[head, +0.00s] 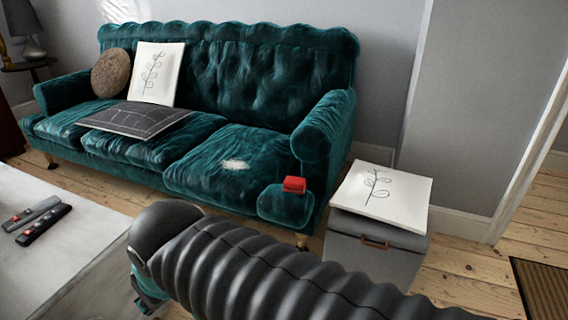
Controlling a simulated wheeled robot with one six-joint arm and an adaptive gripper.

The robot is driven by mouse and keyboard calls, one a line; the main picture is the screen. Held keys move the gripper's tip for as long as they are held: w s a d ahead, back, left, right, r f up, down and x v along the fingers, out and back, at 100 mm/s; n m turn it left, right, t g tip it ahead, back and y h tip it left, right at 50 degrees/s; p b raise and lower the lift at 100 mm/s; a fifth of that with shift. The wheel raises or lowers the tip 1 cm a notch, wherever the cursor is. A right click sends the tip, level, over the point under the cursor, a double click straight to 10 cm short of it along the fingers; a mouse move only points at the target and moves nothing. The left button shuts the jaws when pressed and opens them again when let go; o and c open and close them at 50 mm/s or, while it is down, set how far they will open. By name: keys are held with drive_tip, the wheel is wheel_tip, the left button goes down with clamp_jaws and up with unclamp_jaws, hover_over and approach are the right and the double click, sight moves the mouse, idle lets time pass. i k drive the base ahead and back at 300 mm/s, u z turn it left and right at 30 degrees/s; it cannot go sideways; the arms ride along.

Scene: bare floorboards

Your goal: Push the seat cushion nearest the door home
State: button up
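A teal velvet sofa (250,70) stands against the wall. Its right seat cushion (205,160) is the one nearest the doorway at the right. This cushion has a pale patch on top, and its front edge seems to stand slightly forward of the middle cushion (120,147). I cannot tell clearly whether there is a gap behind it. My dark ribbed arm crosses the bottom of the head view, in front of the sofa and apart from it.
A red object (293,184) sits at the sofa's right arm. A dark checked panel (135,118) lies on the left seats. A pale table (70,250) with remotes is front left; a doormat (545,290) lies right.

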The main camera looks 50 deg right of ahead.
sight(243, 169)
drive_tip(key=z, duration=1.4)
drive_tip(key=k, duration=0.6)
drive_tip(key=z, duration=0.1)
drive_tip(key=i, duration=1.5)
drive_tip(key=u, duration=0.75)
